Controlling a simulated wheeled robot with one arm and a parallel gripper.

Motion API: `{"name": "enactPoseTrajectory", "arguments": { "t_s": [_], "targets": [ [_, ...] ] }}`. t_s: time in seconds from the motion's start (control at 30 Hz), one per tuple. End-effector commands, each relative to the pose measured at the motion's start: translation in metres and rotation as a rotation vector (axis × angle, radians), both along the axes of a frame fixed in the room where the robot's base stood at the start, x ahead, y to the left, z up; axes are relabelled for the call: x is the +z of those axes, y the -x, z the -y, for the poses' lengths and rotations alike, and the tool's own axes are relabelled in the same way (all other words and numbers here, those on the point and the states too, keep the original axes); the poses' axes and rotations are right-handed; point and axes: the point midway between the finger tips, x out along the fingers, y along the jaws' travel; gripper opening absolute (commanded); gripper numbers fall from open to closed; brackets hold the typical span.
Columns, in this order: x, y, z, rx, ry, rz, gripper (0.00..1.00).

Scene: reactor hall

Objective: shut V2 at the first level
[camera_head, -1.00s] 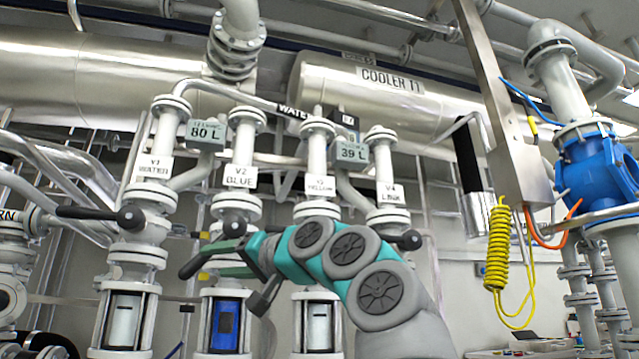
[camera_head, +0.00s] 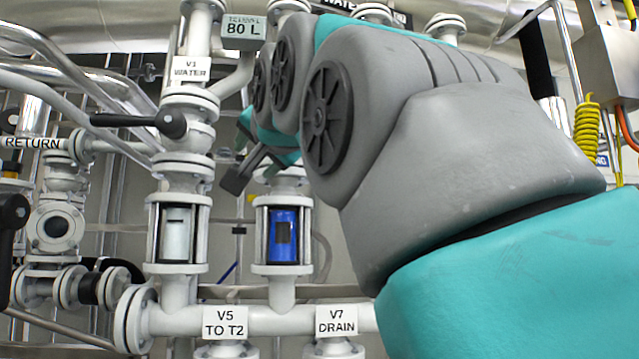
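The V2 line shows by its sight glass with blue liquid (camera_head: 284,238), right of the V1 line. The V2 label, valve body and handle are hidden behind my arm. My gripper (camera_head: 248,124) is mostly hidden behind my arm links at about the height of the V2 valve. Only a bit of green finger and a dark part beside it show. I cannot see whether the fingers are open or shut, or whether they touch the V2 handle.
The V1 label (camera_head: 191,70) and its black lever (camera_head: 142,121), pointing left, stand just left. An 80 L display (camera_head: 243,30) hangs above. Below runs a pipe with V5 (camera_head: 225,323) and V7 (camera_head: 336,321) labels. A yellow coiled hose (camera_head: 586,128) hangs at right.

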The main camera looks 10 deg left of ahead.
Motion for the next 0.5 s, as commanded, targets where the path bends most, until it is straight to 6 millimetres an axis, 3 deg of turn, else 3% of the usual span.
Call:
{"name": "enactPoseTrajectory", "arguments": {
  "t_s": [0.5],
  "targets": [
    [0.001,-0.054,-0.027,0.000,0.000,-0.003,0.58]
  ]
}}
